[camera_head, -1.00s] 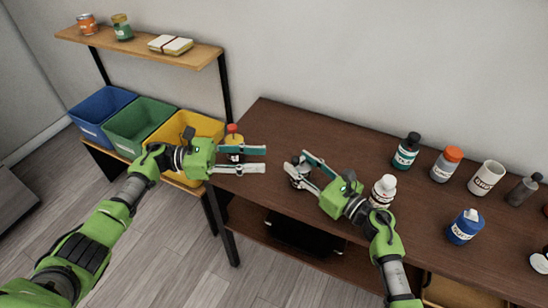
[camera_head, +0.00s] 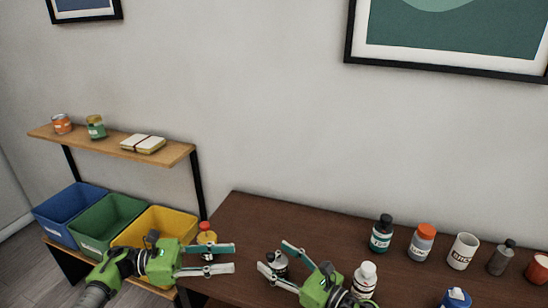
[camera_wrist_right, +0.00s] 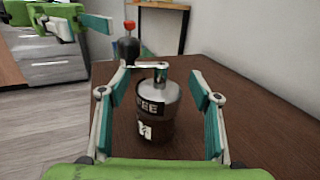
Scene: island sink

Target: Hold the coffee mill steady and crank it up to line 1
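The coffee mill (camera_wrist_right: 157,112) stands upright on the brown table, with a silver top, a dark brown lower body and a black label reading "FEE". A crank arm (camera_wrist_right: 148,65) reaches left from its top to a dark round knob (camera_wrist_right: 129,51). My right gripper (camera_wrist_right: 160,105) is open, with one finger on each side of the mill and gaps visible. The mill also shows small in the head view (camera_head: 278,263). My left gripper (camera_head: 234,258) is open left of the mill, apart from it. It also shows at the upper left of the wrist view (camera_wrist_right: 100,22).
A red-capped thing (camera_head: 207,236) shows by my left gripper's fingers. A white bottle (camera_head: 364,280) stands near my right gripper. Several bottles and a white mug (camera_head: 462,252) stand to the right. Blue, green and yellow bins (camera_head: 157,228) stand left, below a shelf (camera_head: 115,147).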

